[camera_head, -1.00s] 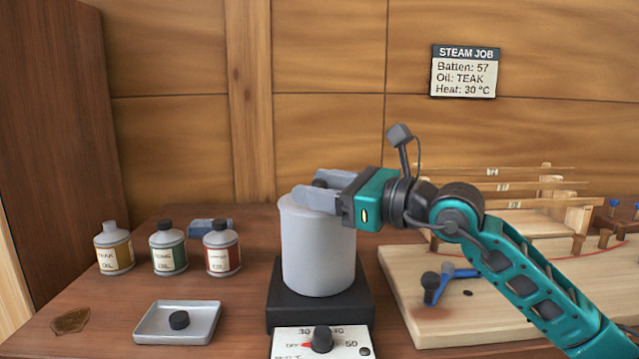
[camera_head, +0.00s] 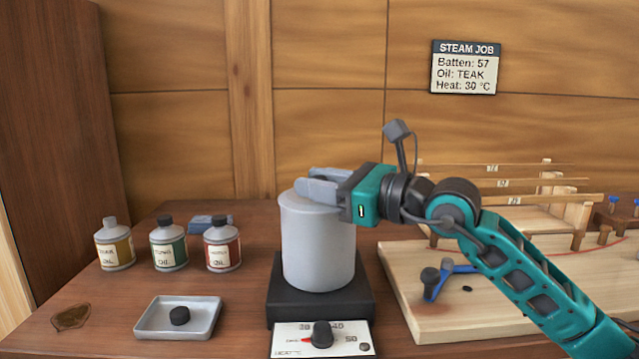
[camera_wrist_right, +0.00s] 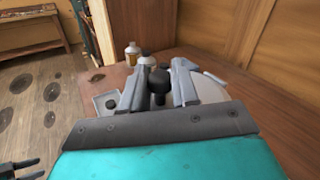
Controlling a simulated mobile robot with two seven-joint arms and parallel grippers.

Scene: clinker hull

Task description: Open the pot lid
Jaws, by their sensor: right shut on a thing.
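The grey cylindrical pot (camera_head: 318,250) stands upright on a black heater base (camera_head: 318,303), with its lid (camera_head: 295,201) on top. My right gripper (camera_head: 318,184) reaches in from the right over the lid. Its two grey fingers are shut on the lid's black knob (camera_wrist_right: 159,82), one on each side, as the right wrist view shows. In the head view the fingers largely hide the knob. I see no gap between lid and pot. My left gripper is not in the head view.
Three labelled oil bottles (camera_head: 168,252) and a shallow tray (camera_head: 150,325) with a black knob-like piece (camera_head: 180,316) stand left of the pot. A heat dial (camera_head: 322,334) is in front. A wooden board (camera_head: 440,320) with a batten rack (camera_head: 560,205) is at right.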

